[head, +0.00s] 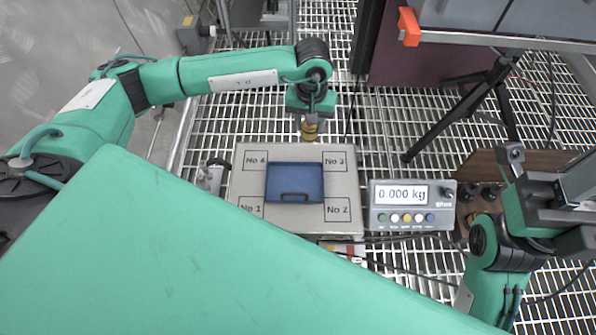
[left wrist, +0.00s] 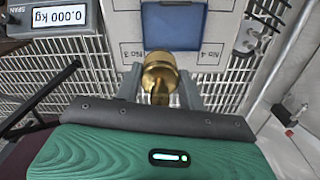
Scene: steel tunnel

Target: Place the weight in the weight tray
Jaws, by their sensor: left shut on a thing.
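A brass weight (head: 310,130) hangs under my left gripper (head: 311,118), just beyond the far edge of the scale plate in the head view. In the left wrist view the brass weight (left wrist: 160,72) sits between the two grey fingers of my left gripper (left wrist: 160,85), which is shut on it. The blue weight tray (head: 295,168) lies on the middle of the plate and looks empty. The blue tray (left wrist: 172,30) also shows beyond the weight in the left wrist view. My right gripper (head: 555,215) is at the right edge; its fingers are not clear.
The light scale plate (head: 250,207) has corner squares marked No 1 to No 4. A display box (head: 412,207) to its right reads 0.000 kg. A tripod (head: 465,110) and a wooden box (head: 485,180) stand further right. The floor is open metal grating.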

